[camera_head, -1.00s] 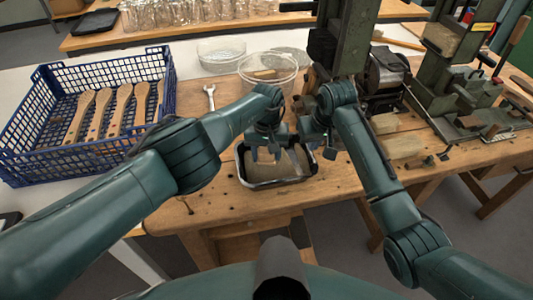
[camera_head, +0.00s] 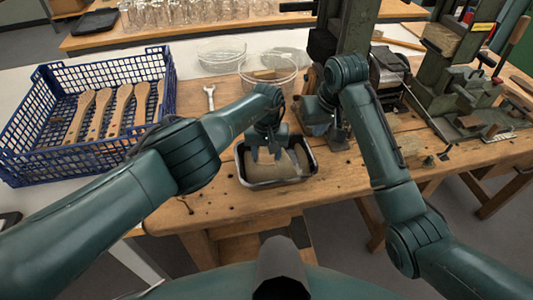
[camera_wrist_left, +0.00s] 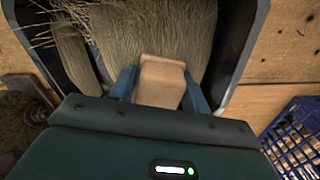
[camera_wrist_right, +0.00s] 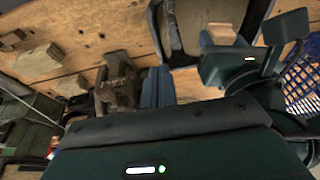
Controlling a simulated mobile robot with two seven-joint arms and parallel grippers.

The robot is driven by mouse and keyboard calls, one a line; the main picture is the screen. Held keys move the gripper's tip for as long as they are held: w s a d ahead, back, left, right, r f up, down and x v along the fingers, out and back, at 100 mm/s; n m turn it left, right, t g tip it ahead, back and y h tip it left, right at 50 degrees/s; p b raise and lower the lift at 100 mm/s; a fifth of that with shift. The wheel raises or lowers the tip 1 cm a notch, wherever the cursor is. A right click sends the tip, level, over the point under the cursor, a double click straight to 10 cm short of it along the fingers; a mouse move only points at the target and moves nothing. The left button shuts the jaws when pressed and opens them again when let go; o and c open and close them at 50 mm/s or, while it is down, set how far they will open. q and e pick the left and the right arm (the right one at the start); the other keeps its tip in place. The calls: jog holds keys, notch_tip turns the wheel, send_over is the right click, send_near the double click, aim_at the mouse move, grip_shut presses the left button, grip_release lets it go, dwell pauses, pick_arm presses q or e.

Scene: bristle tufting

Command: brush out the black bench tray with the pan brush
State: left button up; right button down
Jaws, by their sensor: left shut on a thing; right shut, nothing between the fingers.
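The black bench tray (camera_head: 282,182) stands on the wooden bench, with grey-brown bristle material (camera_wrist_left: 150,30) inside it. My left gripper (camera_head: 264,152) is over the tray, shut on a pale wooden block (camera_wrist_left: 160,82), which I take to be the pan brush's handle. The bristles lie just beyond the block; I cannot tell which belong to the brush and which are loose. Loose strands show at the tray's corner in the left wrist view. My right gripper (camera_wrist_right: 153,88) is shut and empty, to the right of the tray beside the green machine.
A blue crate (camera_head: 22,162) with several wooden brush handles stands at the left. The green machine (camera_head: 345,45) rises close behind my right gripper. The bench front-left of the tray is clear.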

jog(key=v, duration=0.8)
jog(key=shift+s+r, duration=0.1)
pick_arm(q)
jog(key=shift+r, duration=0.1)
dwell(0.3)
